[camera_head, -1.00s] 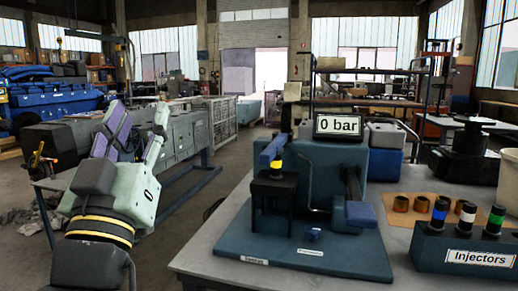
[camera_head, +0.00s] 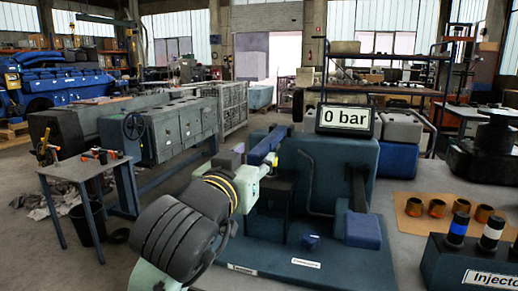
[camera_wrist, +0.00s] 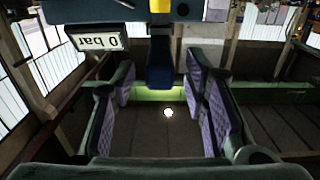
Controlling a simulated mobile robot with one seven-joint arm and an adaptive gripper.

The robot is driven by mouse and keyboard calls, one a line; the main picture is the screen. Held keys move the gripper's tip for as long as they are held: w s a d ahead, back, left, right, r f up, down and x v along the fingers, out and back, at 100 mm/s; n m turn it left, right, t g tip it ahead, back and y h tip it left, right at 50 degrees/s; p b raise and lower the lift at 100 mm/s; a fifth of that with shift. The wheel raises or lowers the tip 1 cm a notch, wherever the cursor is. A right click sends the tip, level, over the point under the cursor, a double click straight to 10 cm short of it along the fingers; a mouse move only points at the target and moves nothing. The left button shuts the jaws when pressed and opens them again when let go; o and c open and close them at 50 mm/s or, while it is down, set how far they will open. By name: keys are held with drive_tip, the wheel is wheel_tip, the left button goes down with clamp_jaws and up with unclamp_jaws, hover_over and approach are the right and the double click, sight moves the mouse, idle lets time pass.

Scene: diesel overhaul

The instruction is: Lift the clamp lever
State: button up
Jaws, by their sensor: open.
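The clamp lever (camera_head: 264,146) is a blue bar on the upper left of the test stand (camera_head: 330,185). In the wrist view, a dark blue bar that looks like the lever (camera_wrist: 160,66) reaches down between the fingertips, below a yellow band. My gripper (camera_wrist: 160,85) is open, with a purple-padded finger on each side of the bar. I see no clear contact. In the head view my gripper (camera_head: 236,157) is beside the lever's left end, and my own wrist partly hides it and the stand's left side.
The injector rack (camera_head: 470,262) and several copper-coloured rings (camera_head: 437,208) lie further right. A small side table (camera_head: 85,169) stands at left.

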sight(259, 148)
drive_tip(key=shift+p+x, duration=0.3)
drive_tip(key=shift+x, duration=1.75)
drive_tip(key=shift+c, duration=0.3)
clamp_jaws()
